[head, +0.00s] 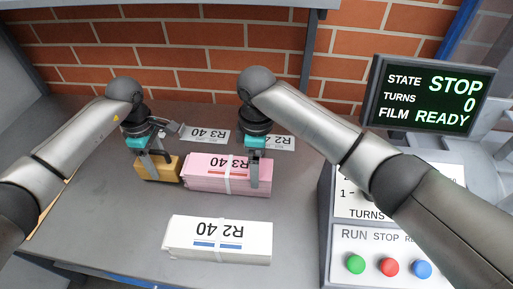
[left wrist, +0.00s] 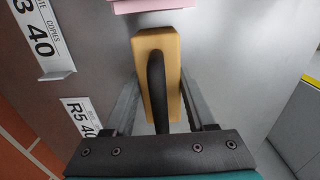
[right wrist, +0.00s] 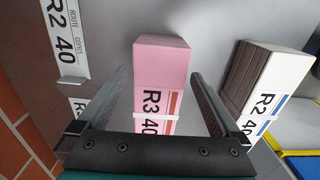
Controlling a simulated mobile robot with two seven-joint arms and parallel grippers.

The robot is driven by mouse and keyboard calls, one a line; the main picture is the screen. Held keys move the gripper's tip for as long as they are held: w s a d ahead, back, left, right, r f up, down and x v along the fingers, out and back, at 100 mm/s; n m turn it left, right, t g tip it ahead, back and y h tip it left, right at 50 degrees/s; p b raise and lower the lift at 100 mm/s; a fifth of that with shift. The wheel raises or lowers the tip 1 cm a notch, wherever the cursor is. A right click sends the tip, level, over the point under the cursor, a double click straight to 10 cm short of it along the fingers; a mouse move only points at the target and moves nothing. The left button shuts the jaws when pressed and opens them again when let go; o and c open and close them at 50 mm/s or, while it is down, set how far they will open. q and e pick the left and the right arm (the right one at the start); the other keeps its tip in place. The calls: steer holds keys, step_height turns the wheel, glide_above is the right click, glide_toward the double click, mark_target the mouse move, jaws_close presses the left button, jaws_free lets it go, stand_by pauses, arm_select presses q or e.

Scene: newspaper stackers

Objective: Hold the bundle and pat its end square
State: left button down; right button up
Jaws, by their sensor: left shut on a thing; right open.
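The pink bundle (head: 212,182), labelled R3 40 with a white band around it, lies flat on the grey table. A tan block (head: 170,168) with a dark arched handle (left wrist: 157,85) is at its left end. The left wrist view shows a narrow gap between the block and the pink bundle (left wrist: 150,5). My left gripper (head: 155,158) is shut on the block. My right gripper (head: 256,172) is open over the bundle's right part. In the right wrist view its fingers stand on either side of the bundle (right wrist: 160,75), with space beside them.
A white bundle (head: 218,242) labelled R2 40 lies in front of the pink one. Label plates (head: 205,135) stand behind. A control panel (head: 388,250) with green, red and blue buttons is at right, below a screen (head: 430,95) reading STOP, 0, READY. A brick wall closes the back.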

mark_target(167, 156)
steer(key=shift+f, duration=2.7)
steer(key=shift+c, duration=0.2)
jaws_close()
arm_select(q)
steer(key=shift+d, duration=1.5)
arm_select(e)
steer(key=shift+r, duration=0.1)
arm_select(q)
steer(key=shift+s+d, duration=0.1)
steer(key=shift+d, duration=0.25)
arm_select(e)
steer(key=shift+a, duration=0.15)
arm_select(q)
steer(key=shift+a, duration=2)
